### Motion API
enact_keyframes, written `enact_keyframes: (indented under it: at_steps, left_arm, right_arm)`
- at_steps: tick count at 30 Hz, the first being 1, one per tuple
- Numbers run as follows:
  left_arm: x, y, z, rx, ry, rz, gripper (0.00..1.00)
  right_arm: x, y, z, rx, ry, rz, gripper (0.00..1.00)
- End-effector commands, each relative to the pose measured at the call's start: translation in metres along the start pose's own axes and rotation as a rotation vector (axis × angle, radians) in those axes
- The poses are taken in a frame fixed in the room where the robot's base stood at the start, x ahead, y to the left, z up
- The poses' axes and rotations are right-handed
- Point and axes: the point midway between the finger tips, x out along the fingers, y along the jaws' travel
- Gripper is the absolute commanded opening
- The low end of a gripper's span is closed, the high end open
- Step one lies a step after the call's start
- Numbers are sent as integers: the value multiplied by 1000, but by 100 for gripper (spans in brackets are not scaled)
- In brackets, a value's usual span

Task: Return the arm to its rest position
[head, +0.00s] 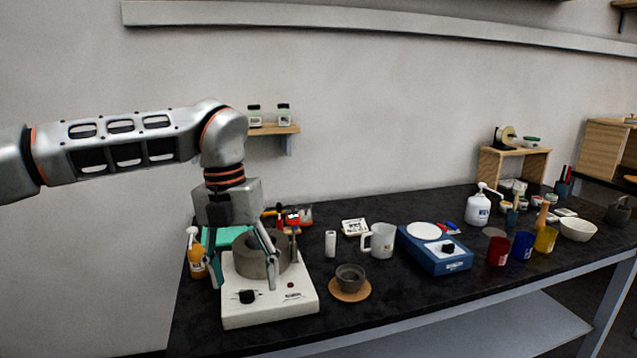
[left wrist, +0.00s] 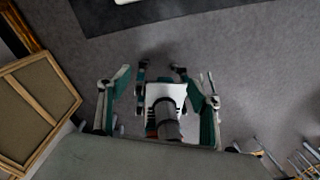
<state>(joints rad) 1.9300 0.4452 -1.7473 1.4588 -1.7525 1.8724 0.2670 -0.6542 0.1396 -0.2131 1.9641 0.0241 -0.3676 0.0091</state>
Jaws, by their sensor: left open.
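My left arm reaches in from the left in the head view. My left gripper (head: 243,272) hangs at its end with the fingers spread apart. In the picture it overlaps the white hot plate (head: 300,306) and the thick grey vessel (head: 284,248) on it; I cannot tell how far in front of them it is. The left wrist view shows the open fingers (left wrist: 158,100) with nothing between their tips, and grey floor beyond. My right gripper is not in view.
A black-topped table (head: 390,304) carries a small grey bowl (head: 350,277), a white mug (head: 380,240), a blue device (head: 434,252), a white pump bottle (head: 478,208) and coloured cups (head: 498,251). An orange bottle (head: 196,256) stands near the gripper. A wall shelf (head: 272,130) holds two jars.

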Motion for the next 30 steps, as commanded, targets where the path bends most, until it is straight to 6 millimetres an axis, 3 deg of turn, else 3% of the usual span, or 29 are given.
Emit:
enact_keyframes:
  at_steps: [1,5,9,15,21,24,30]
  left_arm:
    - [16,-13,-4,30,26,-39,64]
    - [48,-51,-18,112,79,-159,64]
    - [81,-104,-42,201,145,-340,64]
    - [109,-192,-89,281,240,-710,64]
    - [98,-258,-122,239,298,-1106,64]
    - [84,-279,-128,170,310,-1299,64]
    - [58,-290,-113,-65,301,-1647,64]
  right_arm:
    - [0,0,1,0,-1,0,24]
    - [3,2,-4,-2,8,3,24]
    - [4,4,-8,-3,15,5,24]
    - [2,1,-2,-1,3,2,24]
    - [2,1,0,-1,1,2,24]
    - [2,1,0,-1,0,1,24]
    - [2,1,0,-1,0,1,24]
